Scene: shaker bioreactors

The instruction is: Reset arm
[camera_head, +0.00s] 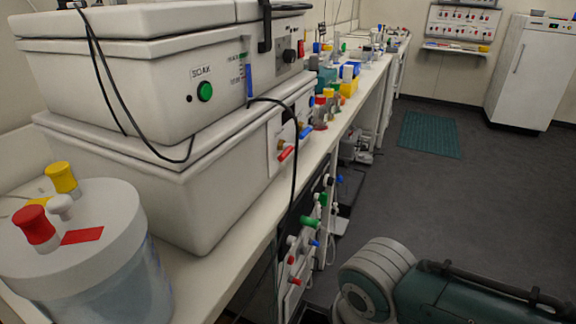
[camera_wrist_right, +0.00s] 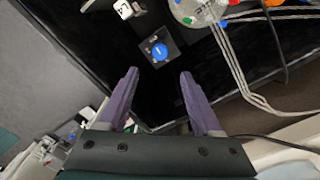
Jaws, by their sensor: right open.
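My right gripper (camera_wrist_right: 159,74) shows in the right wrist view with its two purple fingers spread apart and nothing between them. Beyond the fingertips is a dark panel with a blue round knob (camera_wrist_right: 159,51) on a grey square plate. The fingers do not appear to touch it. In the head view, a teal and grey link of my arm (camera_head: 440,292) shows at the lower right, over the floor to the right of the bench. Neither gripper is visible in the head view.
A long bench (camera_head: 330,145) carries a stacked white box unit (camera_head: 200,170) and a lidded vessel (camera_head: 95,275) with coloured caps. Valves and tubes (camera_head: 308,222) stick out below its edge. A white fridge (camera_head: 530,75) and green mat (camera_head: 430,134) lie beyond open floor.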

